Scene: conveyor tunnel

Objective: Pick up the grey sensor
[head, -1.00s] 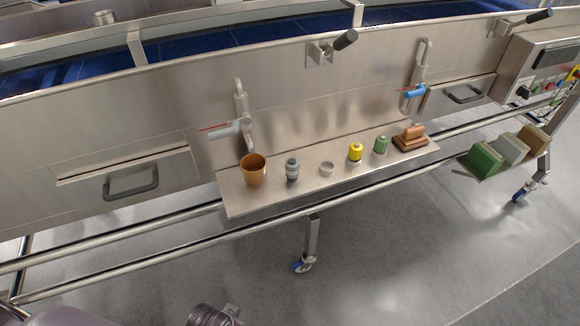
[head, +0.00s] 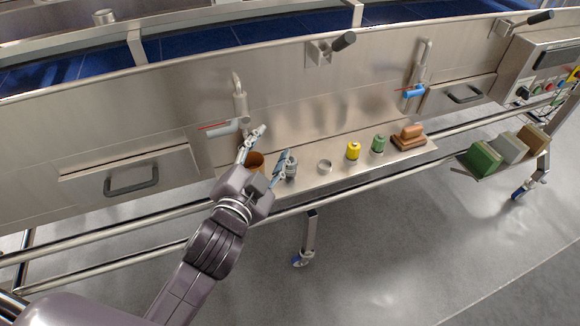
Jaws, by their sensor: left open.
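The grey sensor (head: 292,166) stands upright on the narrow metal shelf (head: 325,178), left of an empty-looking grey ring. My left gripper (head: 269,147) reaches in from the lower left, open, its fingers spread. I cannot tell whether that finger touches the sensor. Nothing is between the fingers in a grip. My right gripper is not in view.
Along the shelf to the right are the grey ring (head: 324,166), a yellow sensor (head: 353,151), a green sensor (head: 378,143) and a brown block-like object (head: 408,137). A grey-handled lever (head: 224,128) is above the cup. A rail runs below the shelf.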

